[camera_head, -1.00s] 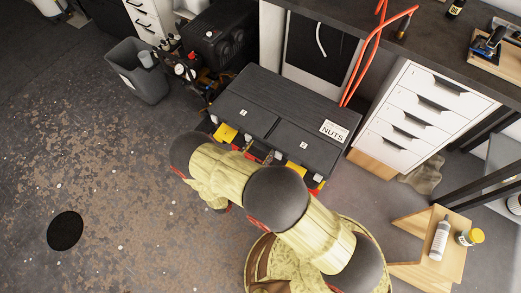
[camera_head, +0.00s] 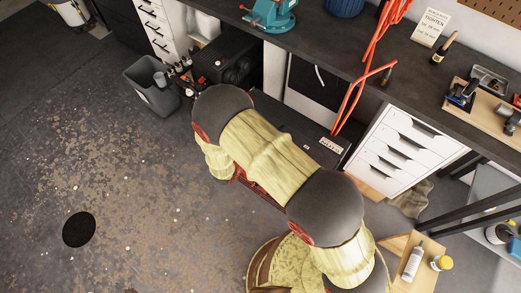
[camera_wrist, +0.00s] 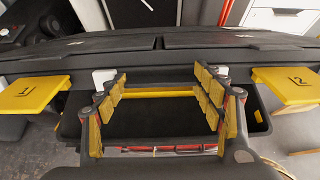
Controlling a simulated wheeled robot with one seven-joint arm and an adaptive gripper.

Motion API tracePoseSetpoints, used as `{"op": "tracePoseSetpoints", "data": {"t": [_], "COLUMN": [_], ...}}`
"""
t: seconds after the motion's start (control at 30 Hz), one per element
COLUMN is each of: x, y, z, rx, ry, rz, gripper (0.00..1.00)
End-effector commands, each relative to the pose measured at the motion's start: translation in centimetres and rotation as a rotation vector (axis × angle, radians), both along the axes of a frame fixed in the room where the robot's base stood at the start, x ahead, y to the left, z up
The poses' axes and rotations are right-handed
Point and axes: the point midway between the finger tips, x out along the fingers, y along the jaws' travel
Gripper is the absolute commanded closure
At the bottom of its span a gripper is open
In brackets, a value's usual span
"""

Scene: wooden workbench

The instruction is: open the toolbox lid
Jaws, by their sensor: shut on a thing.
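The toolbox (camera_head: 270,118) stands on the floor in the head view, mostly hidden behind my arm. A white label (camera_head: 331,145) shows on its black lid. In the wrist view the lid (camera_wrist: 230,40) is seen nearly edge-on at the top; I cannot tell whether it is raised. Two yellow latches, marked 1 (camera_wrist: 33,93) and 2 (camera_wrist: 288,86), stick out towards the camera from the front. My gripper (camera_wrist: 163,88) is at the front middle, its padded fingers apart at either end of a yellow handle bar (camera_wrist: 160,93). My gripper is hidden in the head view.
A workbench (camera_head: 320,50) runs behind the toolbox, with orange hoses (camera_head: 350,105) hanging down. White drawers (camera_head: 408,145) stand to the right and a grey bin (camera_head: 150,92) to the left. A small wooden stand (camera_head: 395,250) is at front right. The left floor is open.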

Motion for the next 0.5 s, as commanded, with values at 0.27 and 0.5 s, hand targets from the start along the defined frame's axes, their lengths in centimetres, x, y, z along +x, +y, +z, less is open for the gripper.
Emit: {"op": "tracePoseSetpoints", "data": {"t": [0.27,0.5], "x": [3.9,7.6], "y": [-3.0,-5.9], "z": [6.7,10.7], "rx": [0.117,0.215], "ry": [0.135,0.262], "rz": [-0.008,-0.007], "gripper": [0.78,0.78]}}
